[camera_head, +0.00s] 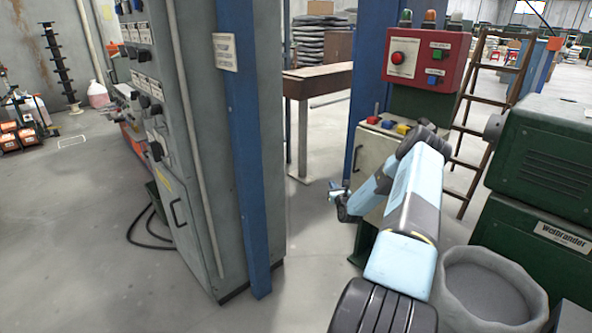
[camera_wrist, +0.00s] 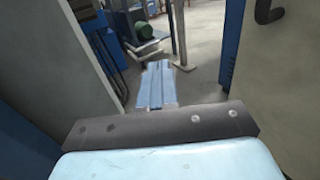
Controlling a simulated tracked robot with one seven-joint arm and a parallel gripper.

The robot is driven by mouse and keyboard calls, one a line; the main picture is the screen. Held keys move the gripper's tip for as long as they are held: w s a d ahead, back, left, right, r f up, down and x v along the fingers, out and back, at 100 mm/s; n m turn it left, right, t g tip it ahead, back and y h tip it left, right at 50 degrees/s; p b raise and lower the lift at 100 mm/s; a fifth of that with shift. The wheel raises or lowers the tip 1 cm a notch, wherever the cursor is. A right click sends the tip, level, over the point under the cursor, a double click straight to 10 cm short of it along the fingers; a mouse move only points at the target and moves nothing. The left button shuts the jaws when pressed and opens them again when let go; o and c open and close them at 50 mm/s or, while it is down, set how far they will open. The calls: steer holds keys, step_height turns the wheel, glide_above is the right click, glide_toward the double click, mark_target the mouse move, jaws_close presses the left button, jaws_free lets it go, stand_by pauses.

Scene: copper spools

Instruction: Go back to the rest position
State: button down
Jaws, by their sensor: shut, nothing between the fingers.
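My arm rises from the bottom of the head view, bends at a dark elbow and comes back down to the left. My gripper (camera_head: 335,187) is small at the end of it, in front of the red-topped control cabinet and clear of the floor. In the wrist view my gripper (camera_wrist: 156,66) shows as a light blue block with its fingers together. It is shut and I see nothing held in it. The finger details are too small to tell in the head view.
A grey electrical cabinet (camera_head: 180,150) and a blue post (camera_head: 250,150) stand left of my arm. A red control box (camera_head: 428,58) sits behind my elbow. A green machine (camera_head: 545,160) and a grey round bin (camera_head: 490,290) are at right. Open floor (camera_head: 310,240) lies between post and arm.

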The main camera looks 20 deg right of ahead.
steer(key=w+a+r+n+g+y, duration=0.1)
steer(key=w+a+r+n+y, duration=0.1)
steer(key=a+r+n+y, duration=1.4)
steer(key=s+a+r+n+g, duration=0.4)
steer(key=s+a+r, duration=0.2)
steer(key=a+r, duration=0.45)
steer(key=s+a+r+n+g, duration=0.45)
steer(key=a+r, duration=0.45)
steer(key=a, duration=0.3)
steer(key=s+a+r+n+g+h, duration=0.2)
steer(key=s+a+r+n, duration=0.1)
steer(key=s, duration=0.4)
steer(key=s+a+r+n+g+h, duration=0.1)
steer(key=s+a+r+n, duration=0.1)
steer(key=s, duration=0.4)
steer(key=s+a+r+n+g+h, duration=0.2)
steer(key=s+a+r+n, duration=0.1)
steer(key=s, duration=0.4)
steer(key=s+d+r+n+t+h, duration=0.1)
steer(key=s+d+n+h, duration=0.2)
steer(key=s, duration=0.8)
steer(key=s+d+r+n+t+h, duration=0.1)
steer(key=s+d+r+n+h, duration=0.1)
steer(key=s, duration=1)
steer(key=shift+d+r+n+h, duration=0.3)
steer(key=shift+d+n+h, duration=0.25)
steer(key=shift+d+h, duration=0.5)
